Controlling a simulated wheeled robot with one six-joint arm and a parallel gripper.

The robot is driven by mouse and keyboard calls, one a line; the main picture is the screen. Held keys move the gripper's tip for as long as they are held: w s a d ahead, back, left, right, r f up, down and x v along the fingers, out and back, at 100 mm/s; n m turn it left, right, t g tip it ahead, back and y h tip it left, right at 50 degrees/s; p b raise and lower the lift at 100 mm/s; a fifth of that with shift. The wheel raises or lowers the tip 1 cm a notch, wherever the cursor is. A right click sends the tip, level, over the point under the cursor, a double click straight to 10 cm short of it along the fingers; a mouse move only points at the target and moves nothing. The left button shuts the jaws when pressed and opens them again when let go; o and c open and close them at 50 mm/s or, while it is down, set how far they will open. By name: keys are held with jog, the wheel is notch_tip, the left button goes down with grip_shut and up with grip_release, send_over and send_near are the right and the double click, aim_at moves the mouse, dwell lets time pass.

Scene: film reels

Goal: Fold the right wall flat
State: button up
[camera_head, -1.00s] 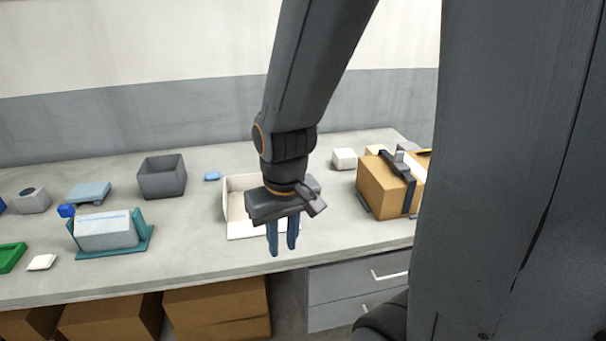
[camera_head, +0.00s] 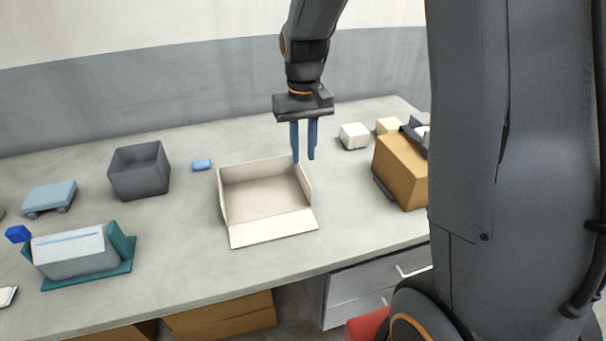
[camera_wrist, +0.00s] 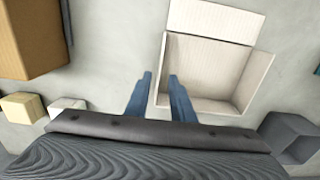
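The cream open box (camera_head: 262,192) sits mid-table in the head view, its front flap (camera_head: 272,228) lying flat toward the table's front edge. Its right wall (camera_head: 304,182) stands upright, as do the back and left walls. My gripper (camera_head: 304,158) points down at the back end of the right wall, with a gap between its blue fingers and nothing held. In the wrist view, the right wall (camera_wrist: 159,75) shows between the two fingers of my gripper (camera_wrist: 159,78), one on each side in the picture. I cannot tell whether the fingertips reach below the wall's top edge.
A brown box (camera_head: 402,168) stands to the right, with a small white block (camera_head: 354,136) behind it. Bare table lies right of the cream box.

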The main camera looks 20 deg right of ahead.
aim_at(303, 173)
jog(key=shift+w+f, duration=0.2)
jog(key=shift+w, duration=0.15)
notch_tip(303, 173, down, 7)
jog(key=shift+f+p, duration=0.2)
jog(key=shift+p, duration=0.65)
grip_shut()
